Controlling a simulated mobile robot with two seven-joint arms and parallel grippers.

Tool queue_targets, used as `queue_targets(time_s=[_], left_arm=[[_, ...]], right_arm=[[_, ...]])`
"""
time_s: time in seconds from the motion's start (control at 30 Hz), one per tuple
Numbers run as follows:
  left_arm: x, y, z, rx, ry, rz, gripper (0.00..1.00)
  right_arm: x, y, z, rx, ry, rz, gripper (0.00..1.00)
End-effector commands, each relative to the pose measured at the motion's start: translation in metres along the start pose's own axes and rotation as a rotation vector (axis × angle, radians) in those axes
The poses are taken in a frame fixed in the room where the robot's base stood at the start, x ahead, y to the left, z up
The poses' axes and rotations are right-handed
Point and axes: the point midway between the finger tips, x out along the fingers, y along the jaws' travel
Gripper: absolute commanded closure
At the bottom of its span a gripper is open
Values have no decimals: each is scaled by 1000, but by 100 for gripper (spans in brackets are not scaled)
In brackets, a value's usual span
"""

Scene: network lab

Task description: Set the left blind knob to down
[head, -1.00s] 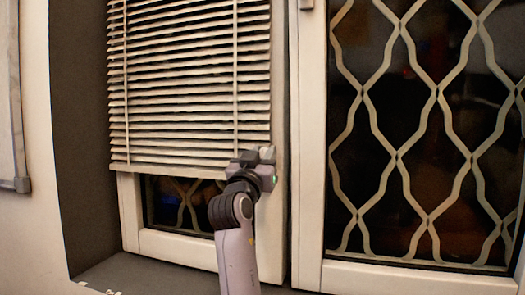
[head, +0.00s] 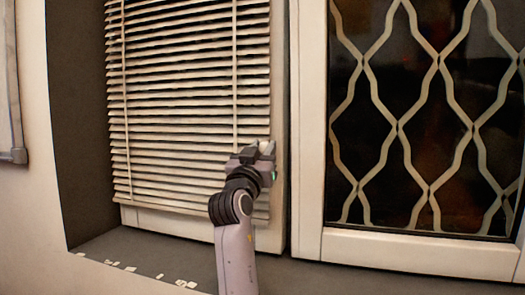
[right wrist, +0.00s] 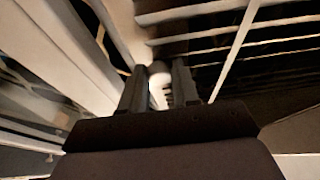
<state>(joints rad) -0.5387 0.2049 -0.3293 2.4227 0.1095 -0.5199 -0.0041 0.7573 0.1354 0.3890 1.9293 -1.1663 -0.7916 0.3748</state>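The left blind (head: 180,110) has pale slats and hangs over the left window. Its bottom edge is close above the sill. The left blind knob is a small pale piece that shows in the right wrist view (right wrist: 159,82), between my fingertips. My right gripper (head: 262,150) is at the lower right of the blind, by the window frame. In the right wrist view its two dark fingers (right wrist: 160,88) are on either side of the knob and look closed on it. The knob is mostly hidden in the head view. My left gripper is not in view.
A dark sill (head: 150,255) with several small white pieces (head: 108,263) on it runs below the window. A second window (head: 425,120) with a wavy lattice is at the right, with no blind visible over it. A pale-framed board (head: 12,100) hangs at the far left.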

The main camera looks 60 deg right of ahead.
Motion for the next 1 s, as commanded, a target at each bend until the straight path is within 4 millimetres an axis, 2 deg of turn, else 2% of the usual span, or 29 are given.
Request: queue_targets(time_s=[0.03,0.07,0.33,0.43,0.8,1.0], left_arm=[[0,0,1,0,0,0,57],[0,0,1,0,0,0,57],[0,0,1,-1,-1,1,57],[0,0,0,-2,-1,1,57],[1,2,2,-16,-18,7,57],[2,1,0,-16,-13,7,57]], right_arm=[[-2,-1,6,-5,-12,-1,54],[-2,-1,6,-5,-12,-1,47],[-1,0,3,-3,-7,0,47],[-7,-1,3,-2,-7,-2,47],[-61,-1,4,-3,-10,-3,47],[-73,0,4,-3,-10,-1,47]])
